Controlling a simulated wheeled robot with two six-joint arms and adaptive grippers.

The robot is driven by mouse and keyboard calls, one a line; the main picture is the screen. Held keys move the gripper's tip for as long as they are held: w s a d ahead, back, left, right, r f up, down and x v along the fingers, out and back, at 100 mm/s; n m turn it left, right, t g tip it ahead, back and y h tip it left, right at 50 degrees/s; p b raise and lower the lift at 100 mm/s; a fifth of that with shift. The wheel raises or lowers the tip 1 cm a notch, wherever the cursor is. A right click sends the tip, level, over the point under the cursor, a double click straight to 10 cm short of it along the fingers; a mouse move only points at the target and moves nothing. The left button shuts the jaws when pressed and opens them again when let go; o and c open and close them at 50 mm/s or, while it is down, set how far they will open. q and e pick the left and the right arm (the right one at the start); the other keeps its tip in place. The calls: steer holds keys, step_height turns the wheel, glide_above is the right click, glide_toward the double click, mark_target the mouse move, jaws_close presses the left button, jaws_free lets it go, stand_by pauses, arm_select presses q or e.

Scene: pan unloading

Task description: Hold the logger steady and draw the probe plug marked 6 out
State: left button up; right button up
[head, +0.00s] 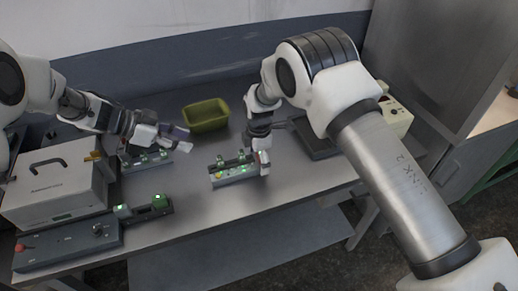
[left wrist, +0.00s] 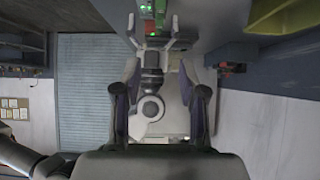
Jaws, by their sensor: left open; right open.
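A grey device with green lights (head: 236,172), which looks like the logger, lies mid-table in the head view. Small dark and green parts sit along its top; no number 6 is legible, so I cannot pick out that probe plug. My right gripper (head: 264,157) is open at the device's right end; whether it touches is unclear. My left gripper (head: 176,138) is open and empty above the table, left of this device. Its spread fingers also show in the left wrist view (left wrist: 160,95), with green-lit parts (left wrist: 148,12) at the top edge.
Similar green-lit units stand behind left (head: 148,158) and front left (head: 143,207). A white case with a handle (head: 58,185) and a grey box with a red button (head: 68,246) fill the left end. An olive bin (head: 206,116) stands behind. The front middle table is clear.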

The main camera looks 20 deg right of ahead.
steer(key=shift+f, duration=0.3)
steer(key=shift+s, duration=0.1)
steer(key=c, duration=1.5)
arm_select(q)
steer(key=shift+o, duration=0.4)
steer(key=shift+a+n, duration=0.1)
steer(key=shift+n, duration=0.3)
arm_select(e)
steer(key=shift+a, duration=0.1)
arm_select(q)
steer(key=m+y, duration=0.1)
steer(key=y, duration=0.5)
glide_toward(219, 158)
arm_select(e)
steer(key=shift+d, duration=0.25)
arm_select(q)
steer(key=shift+g, duration=0.3)
steer(key=x, duration=0.7)
steer(key=w+x, duration=0.1)
steer(key=x, duration=0.3)
steer(key=shift+a+f, duration=0.15)
arm_select(e)
steer(key=shift+a, duration=0.2)
